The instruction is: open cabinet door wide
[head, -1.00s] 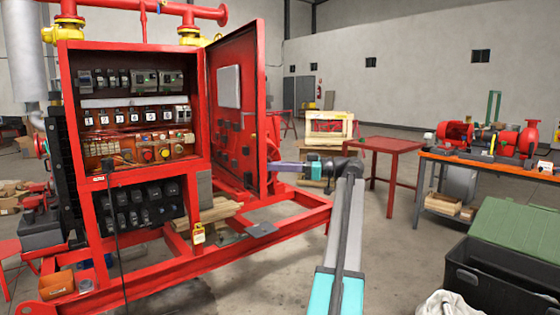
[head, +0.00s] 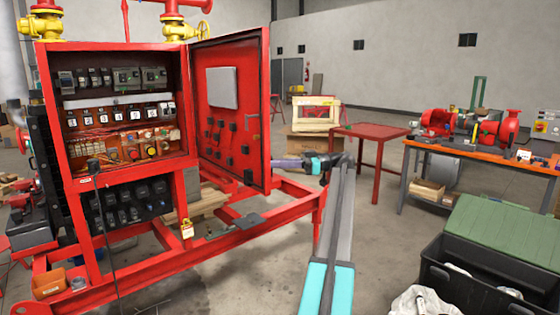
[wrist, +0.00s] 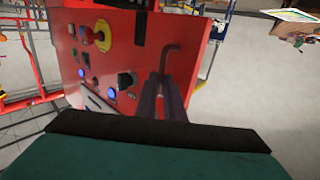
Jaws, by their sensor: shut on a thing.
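The red cabinet (head: 112,165) stands open at the left, with breakers, numbered modules and wiring inside. Its red door (head: 247,80) is swung out to the right on its hinge side, and its inner face with a grey plate shows. My gripper (head: 276,163) is at the door's lower free edge. In the wrist view the door's outer face (wrist: 95,45) carries a yellow-and-red switch and several buttons. The two fingers of my gripper (wrist: 167,85) are shut on a thin bent door handle (wrist: 171,55) near the edge. The fingers partly hide the handle's lower part.
A red skid frame (head: 262,232) runs under the cabinet and door. A red table (head: 378,134) and a workbench with pumps (head: 480,152) stand at the right. An open black case (head: 480,283) lies at the front right. Floor between is clear.

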